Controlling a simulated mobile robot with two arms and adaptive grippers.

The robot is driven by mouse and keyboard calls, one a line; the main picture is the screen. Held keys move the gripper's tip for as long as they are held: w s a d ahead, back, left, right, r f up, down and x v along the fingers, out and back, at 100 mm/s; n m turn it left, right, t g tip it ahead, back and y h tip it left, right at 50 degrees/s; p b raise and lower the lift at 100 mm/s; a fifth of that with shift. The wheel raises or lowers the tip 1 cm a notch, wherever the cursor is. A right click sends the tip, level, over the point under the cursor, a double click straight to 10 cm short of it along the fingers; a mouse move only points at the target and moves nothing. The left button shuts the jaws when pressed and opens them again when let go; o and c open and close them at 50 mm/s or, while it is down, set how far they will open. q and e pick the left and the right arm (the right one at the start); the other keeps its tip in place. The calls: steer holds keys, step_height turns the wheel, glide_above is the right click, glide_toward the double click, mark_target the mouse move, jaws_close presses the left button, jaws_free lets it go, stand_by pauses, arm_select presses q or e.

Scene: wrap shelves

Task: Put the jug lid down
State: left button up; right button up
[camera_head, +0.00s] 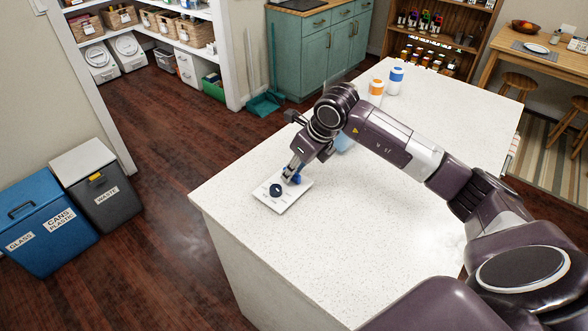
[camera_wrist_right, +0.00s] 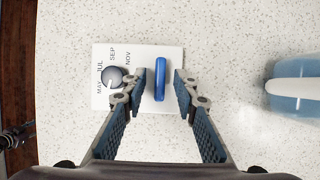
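The jug lid (camera_head: 271,203) is a flat white plate with month names, a dark round dial and a raised blue grip; it also shows in the wrist view (camera_wrist_right: 104,60). It appears to lie flat on the white counter (camera_head: 335,235). My right gripper (camera_head: 292,177) is directly over it. In the wrist view its fingers (camera_wrist_right: 160,85) stand open, one on each side of the blue grip (camera_wrist_right: 160,80), with a visible gap on both sides. The light blue jug (camera_head: 345,143) is partly hidden behind my right arm; its white handle (camera_wrist_right: 293,88) shows in the wrist view.
An orange-capped bottle (camera_head: 376,90) and a blue-capped bottle (camera_head: 396,80) stand at the counter's far side. The counter is clear in front of and right of the lid. The counter's left edge is close to the lid. Bins (camera_head: 97,190) stand on the floor at left.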

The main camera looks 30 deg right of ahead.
steer(key=b+v, duration=0.2)
steer(key=v, duration=1)
